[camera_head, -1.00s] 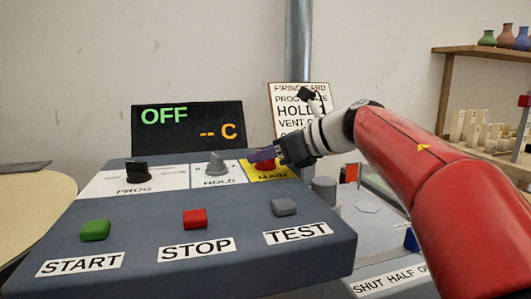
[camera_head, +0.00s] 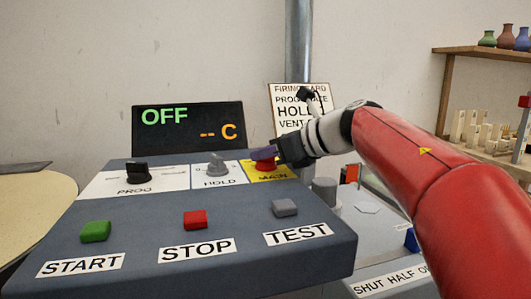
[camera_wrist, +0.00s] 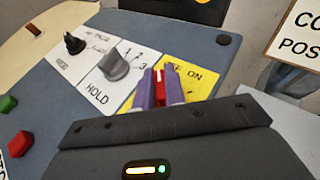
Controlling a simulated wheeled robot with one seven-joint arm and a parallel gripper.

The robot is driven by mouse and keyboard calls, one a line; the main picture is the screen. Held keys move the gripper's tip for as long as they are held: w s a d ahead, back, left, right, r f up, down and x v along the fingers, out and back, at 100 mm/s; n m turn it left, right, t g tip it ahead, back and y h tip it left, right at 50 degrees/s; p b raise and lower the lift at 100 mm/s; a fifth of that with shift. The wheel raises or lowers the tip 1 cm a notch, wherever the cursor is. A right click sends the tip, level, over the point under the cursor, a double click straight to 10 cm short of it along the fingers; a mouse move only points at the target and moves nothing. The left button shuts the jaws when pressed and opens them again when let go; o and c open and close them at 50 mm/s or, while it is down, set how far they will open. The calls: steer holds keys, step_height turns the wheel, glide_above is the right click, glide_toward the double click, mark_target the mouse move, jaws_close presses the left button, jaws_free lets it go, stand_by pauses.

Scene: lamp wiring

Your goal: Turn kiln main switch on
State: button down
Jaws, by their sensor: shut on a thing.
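The red main switch knob (camera_head: 264,165) sits on a yellow plate (camera_head: 272,175) at the right end of the kiln panel's knob row. My gripper (camera_head: 272,156) reaches in from the right, with its fingers at the knob. In the wrist view, the purple fingers (camera_wrist: 161,92) are shut on the red knob (camera_wrist: 160,82), one on each side. "ON" is readable on the yellow plate (camera_wrist: 198,75) beyond the fingers; the rest of its lettering is partly hidden. The display (camera_head: 188,127) reads "OFF" in green and "-- C" in orange.
The grey HOLD knob (camera_head: 216,163) is close to the left of my fingers, and the black PROG knob (camera_head: 138,173) is farther left. START (camera_head: 96,231), STOP (camera_head: 195,220) and TEST (camera_head: 285,208) buttons line the front. A firing card (camera_head: 290,98) stands behind my wrist.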

steer(key=m+t+h, duration=0.1)
steer(key=m, duration=0.1)
steer(key=m+t+h+p, duration=0.1)
steer(key=t+h, duration=0.1)
steer(key=shift+f+m, duration=0.2)
steer(key=shift+m, duration=0.2)
steer(key=shift+d+f+m+t+h+p, duration=0.15)
steer(key=shift+m+t+h, duration=0.45)
steer(key=shift+m+h, duration=0.45)
steer(key=shift+a+f+m+t+h+p, duration=0.15)
steer(key=shift+m+t+h, duration=0.45)
steer(key=shift+m+h, duration=0.4)
steer(key=shift+r+h, duration=0.1)
steer(key=shift+h, duration=0.25)
steer(key=c, duration=1.5)
jaws_free()
steer(key=shift+o, duration=0.2)
steer(key=shift+r, duration=0.2)
steer(key=shift+s+d+r, duration=0.1)
steer(key=shift+s, duration=0.2)
steer(key=v, duration=0.7)
steer(key=shift+s, duration=0.1)
